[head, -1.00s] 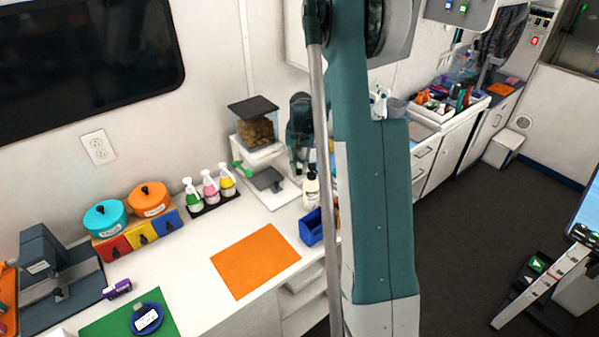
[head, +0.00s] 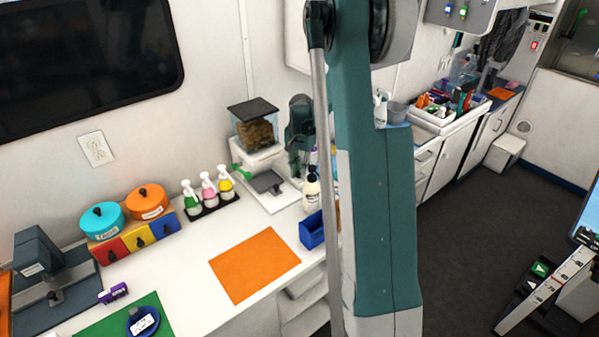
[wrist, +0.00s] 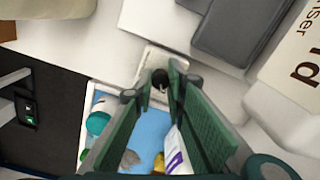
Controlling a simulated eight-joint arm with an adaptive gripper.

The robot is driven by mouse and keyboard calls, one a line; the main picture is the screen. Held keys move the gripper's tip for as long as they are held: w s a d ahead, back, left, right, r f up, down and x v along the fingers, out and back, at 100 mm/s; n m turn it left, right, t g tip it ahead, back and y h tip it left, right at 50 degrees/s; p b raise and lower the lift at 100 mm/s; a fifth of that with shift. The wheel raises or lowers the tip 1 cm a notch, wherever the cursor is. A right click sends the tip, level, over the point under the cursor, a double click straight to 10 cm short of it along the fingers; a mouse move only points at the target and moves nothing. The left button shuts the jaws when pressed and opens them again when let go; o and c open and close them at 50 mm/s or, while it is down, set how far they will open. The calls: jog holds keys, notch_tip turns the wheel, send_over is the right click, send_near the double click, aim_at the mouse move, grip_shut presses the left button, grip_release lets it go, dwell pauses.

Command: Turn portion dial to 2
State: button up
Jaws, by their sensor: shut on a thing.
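The food dispenser (head: 253,109) has a dark lid, a clear hopper of brown kibble and a white base with a grey tray (head: 266,182). It stands on the counter against the wall. In the head view, my teal wrist (head: 300,132) is just right of the hopper, and my arm hides part of that side. In the wrist view, my gripper (wrist: 165,80) has its green fingers converging on a small dark knob (wrist: 160,75), which looks like the portion dial, in front of a white surface. The gripper is shut on it. No dial numbers or pointer can be read.
A blue bin (head: 313,231) sits at the counter edge. Three spray bottles (head: 208,190) stand left. The orange mat (head: 254,264) is bare.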

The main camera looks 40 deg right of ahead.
jog(key=o, duration=0.9)
jog(key=shift+r, duration=0.1)
notch_tip(320, 180, up, 12)
dwell(0.4)
jog(key=shift+s, duration=0.1)
jog(key=shift+s, duration=0.1)
dwell(0.4)
